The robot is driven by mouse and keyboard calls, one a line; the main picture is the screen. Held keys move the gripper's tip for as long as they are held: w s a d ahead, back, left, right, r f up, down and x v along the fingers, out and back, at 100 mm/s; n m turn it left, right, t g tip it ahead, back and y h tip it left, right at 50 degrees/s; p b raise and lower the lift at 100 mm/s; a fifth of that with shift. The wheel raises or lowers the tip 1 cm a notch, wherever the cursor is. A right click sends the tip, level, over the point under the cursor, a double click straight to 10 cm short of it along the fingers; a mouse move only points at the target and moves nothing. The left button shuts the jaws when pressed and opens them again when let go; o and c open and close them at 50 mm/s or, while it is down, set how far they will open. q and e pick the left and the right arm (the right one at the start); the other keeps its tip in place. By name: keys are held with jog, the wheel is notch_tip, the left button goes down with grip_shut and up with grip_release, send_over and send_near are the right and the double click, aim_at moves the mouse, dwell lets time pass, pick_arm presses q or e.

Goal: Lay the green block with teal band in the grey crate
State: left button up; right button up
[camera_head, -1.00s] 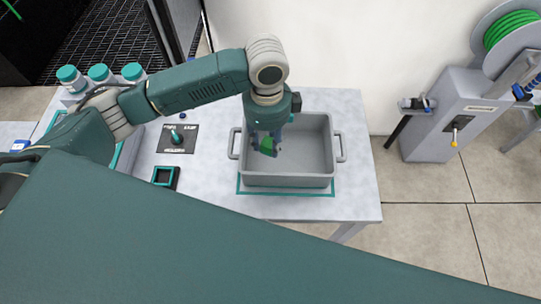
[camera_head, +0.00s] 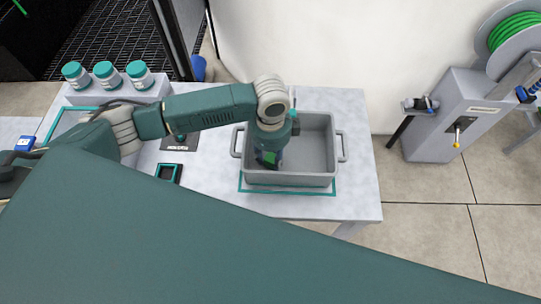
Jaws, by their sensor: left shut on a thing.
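The grey crate (camera_head: 312,180) stands on the light table inside a teal outline, with a handle at each side. My left gripper (camera_head: 268,160) reaches down inside the left part of the crate, below its rim. It is shut on the green block (camera_head: 271,157), of which only a small green part shows between the fingers. The teal band cannot be made out. Whether the block touches the crate floor cannot be told. My right gripper is not in view.
Several white jars with teal lids (camera_head: 106,74) stand in a rack at the back left. A small dark square holder (camera_head: 168,173) lies left of the crate. A grey machine with a green hose reel (camera_head: 459,115) stands right of the table. The crate's right half is empty.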

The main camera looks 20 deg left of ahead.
aim_at(271, 159)
pick_arm(q)
jog(key=o, duration=1.2)
jog(key=shift+f, duration=0.1)
jog(key=shift+c, duration=0.2)
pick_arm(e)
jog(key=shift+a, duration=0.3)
pick_arm(q)
notch_tip(271, 159, up, 12)
jog(key=b, duration=0.1)
jog(key=shift+r+b, duration=0.2)
jog(key=shift+b, duration=0.15)
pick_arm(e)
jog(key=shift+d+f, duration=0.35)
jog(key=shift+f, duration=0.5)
